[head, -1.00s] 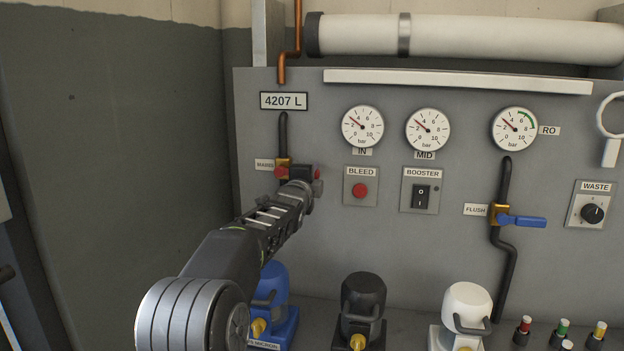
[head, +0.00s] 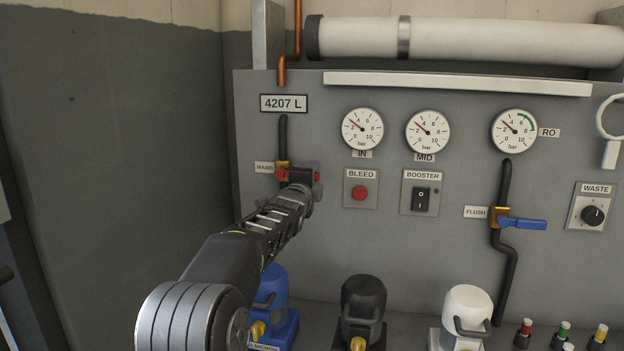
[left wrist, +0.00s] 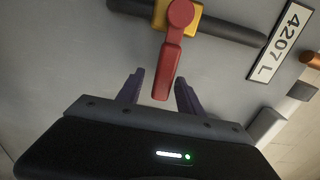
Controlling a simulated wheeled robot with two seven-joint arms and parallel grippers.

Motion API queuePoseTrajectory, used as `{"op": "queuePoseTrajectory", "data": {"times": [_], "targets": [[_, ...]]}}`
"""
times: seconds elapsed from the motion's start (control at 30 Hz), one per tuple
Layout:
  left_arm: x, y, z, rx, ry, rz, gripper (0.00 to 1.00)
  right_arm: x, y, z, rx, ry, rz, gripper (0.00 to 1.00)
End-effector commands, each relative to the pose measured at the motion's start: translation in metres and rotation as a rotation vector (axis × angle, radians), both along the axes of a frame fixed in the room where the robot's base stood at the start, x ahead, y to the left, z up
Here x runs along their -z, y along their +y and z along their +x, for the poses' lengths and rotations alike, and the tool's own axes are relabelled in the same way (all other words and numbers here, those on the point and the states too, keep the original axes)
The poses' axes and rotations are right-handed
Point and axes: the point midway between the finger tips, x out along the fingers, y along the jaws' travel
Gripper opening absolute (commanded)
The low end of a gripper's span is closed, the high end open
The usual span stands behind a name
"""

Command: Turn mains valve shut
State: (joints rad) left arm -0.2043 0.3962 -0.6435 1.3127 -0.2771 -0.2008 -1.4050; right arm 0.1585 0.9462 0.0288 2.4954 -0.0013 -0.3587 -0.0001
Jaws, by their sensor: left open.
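The mains valve has a brass body (left wrist: 186,14) on a black pipe and a red lever (left wrist: 166,70). In the left wrist view the lever stands roughly crosswise to the pipe, its free end between the two fingers of my left gripper (left wrist: 159,80). The jaws are open, with a gap on both sides of the lever. In the head view my left gripper (head: 302,178) is at the valve and hides most of the lever. The red pivot (head: 281,174) shows at its left, beside the MAINS label (head: 265,168). My right gripper is not in view.
The BLEED button (head: 360,193) and BOOSTER switch (head: 421,198) are just right of the gripper. The blue FLUSH lever (head: 523,223) is farther right. Blue, black (head: 363,297) and white (head: 467,308) housings stand below. The 4207 L plate (head: 284,103) is above the valve.

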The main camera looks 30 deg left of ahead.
Motion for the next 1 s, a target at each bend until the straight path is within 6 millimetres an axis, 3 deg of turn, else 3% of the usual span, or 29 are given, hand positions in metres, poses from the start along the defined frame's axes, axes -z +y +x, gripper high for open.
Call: {"op": "queuePoseTrajectory", "data": {"times": [0.27, 0.63, 1.0], "targets": [[0.000, -0.005, -0.009, 0.002, -0.003, 0.001, 0.44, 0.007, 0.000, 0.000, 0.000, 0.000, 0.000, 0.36], [0.001, -0.019, -0.049, 0.004, -0.003, -0.004, 0.44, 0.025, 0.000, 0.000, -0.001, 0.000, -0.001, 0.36], [-0.001, -0.027, -0.072, 0.002, -0.001, -0.001, 0.44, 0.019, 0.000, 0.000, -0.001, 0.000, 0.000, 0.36]]}}
